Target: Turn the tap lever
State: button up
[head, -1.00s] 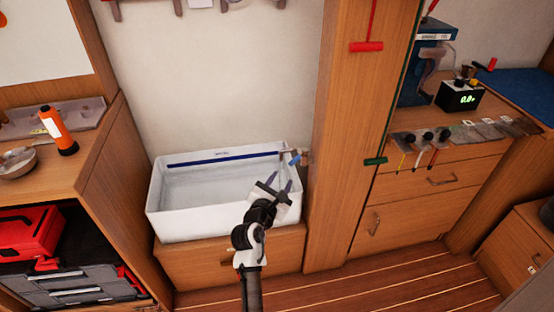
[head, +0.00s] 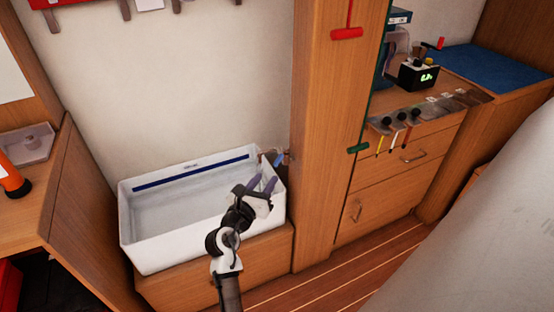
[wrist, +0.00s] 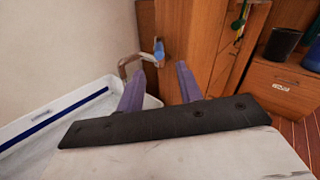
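The tap is a brownish metal spout (wrist: 127,63) at the back right corner of the white basin. Its blue lever (head: 279,158) also shows in the wrist view (wrist: 159,50), beside the wooden post. My gripper (head: 264,180) hangs over the basin's right end, just below and in front of the lever in the head view. Its two purple fingers are apart and empty. In the wrist view the lever stands beyond the gap between the fingertips (wrist: 158,76), with no visible contact.
The white basin (head: 128,222) sits on a wooden cabinet. The wooden post (head: 316,200) rises close to the right of the tap. Drawers (head: 390,180) and a counter with hanging tools lie further right. Wooden floor is clear in front of the drawers.

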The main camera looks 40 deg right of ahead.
aim_at(280, 157)
jog(key=x, duration=1)
jog(key=shift+w+d+p, duration=0.1)
jog(key=shift+d+p, duration=0.05)
jog(key=shift+p, duration=0.15)
grip_shut()
